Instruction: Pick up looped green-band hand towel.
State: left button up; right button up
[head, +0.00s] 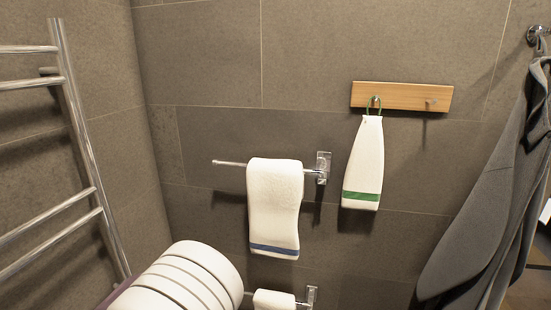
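The looped green-band hand towel (364,160) is white with a green band near its lower edge. It hangs by a green loop from the left peg of a wooden peg rail (401,96) on the tiled wall, right of centre. The towel hangs almost straight down, narrow at the top and wider below. Neither of my grippers shows in the head view.
A white towel with a blue band (274,205) hangs over a metal bar left of the green-band towel. Another bar below holds a white item (274,300). A grey robe (488,215) hangs at right. A metal ladder rack (85,150) stands at left. A banded white rounded shape fills the lower left.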

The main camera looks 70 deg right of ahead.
aim_at(363, 185)
jog(key=z, duration=3.15)
jog(key=j, duration=0.1)
